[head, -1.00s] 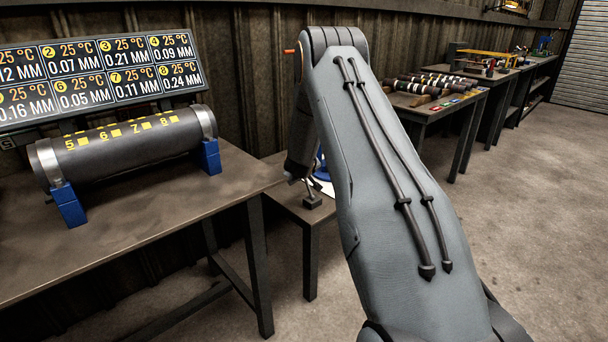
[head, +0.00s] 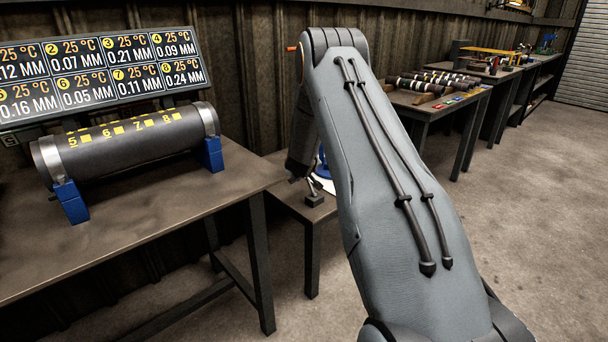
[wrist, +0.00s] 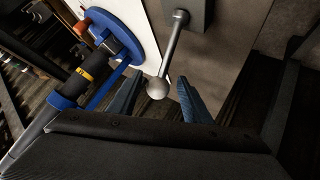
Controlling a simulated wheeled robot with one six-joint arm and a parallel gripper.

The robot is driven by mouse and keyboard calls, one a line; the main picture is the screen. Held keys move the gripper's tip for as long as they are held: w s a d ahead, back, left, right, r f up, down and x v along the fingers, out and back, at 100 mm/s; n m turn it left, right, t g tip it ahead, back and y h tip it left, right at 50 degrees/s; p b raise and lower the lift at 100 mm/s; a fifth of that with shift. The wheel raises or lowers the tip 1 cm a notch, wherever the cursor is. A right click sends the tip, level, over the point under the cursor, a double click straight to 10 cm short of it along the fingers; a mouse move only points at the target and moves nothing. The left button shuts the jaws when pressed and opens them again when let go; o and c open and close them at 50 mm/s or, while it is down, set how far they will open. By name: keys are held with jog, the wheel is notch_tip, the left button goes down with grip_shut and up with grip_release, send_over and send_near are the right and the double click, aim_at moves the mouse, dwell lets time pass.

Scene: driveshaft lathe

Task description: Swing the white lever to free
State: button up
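The lever (wrist: 171,52) shows in the wrist view as a pale grey rod rising from a grey block, with a round light knob (wrist: 157,88) at its near end. My gripper (wrist: 160,79) is open, its two blue-grey fingers on either side of the knob. The knob appears between the fingers, with gaps on both sides; I cannot tell whether its depth matches the fingertips. In the head view the lever's small dark base (head: 314,200) sits on a low table, and my arm hides most of my gripper.
A blue round frame (wrist: 128,60) holding a dark cylinder stands left of the lever in the wrist view. A nearer table (head: 140,225) carries a large dark cylinder (head: 135,140) on blue supports below a readout panel (head: 110,75). Benches line the wall at right; the right floor is clear.

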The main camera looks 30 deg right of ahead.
jog(key=v, duration=0.7)
jog(key=shift+s+r, duration=0.25)
jog(key=shift+s, duration=0.05)
jog(key=shift+a+p, duration=0.1)
jog(key=shift+p, duration=0.25)
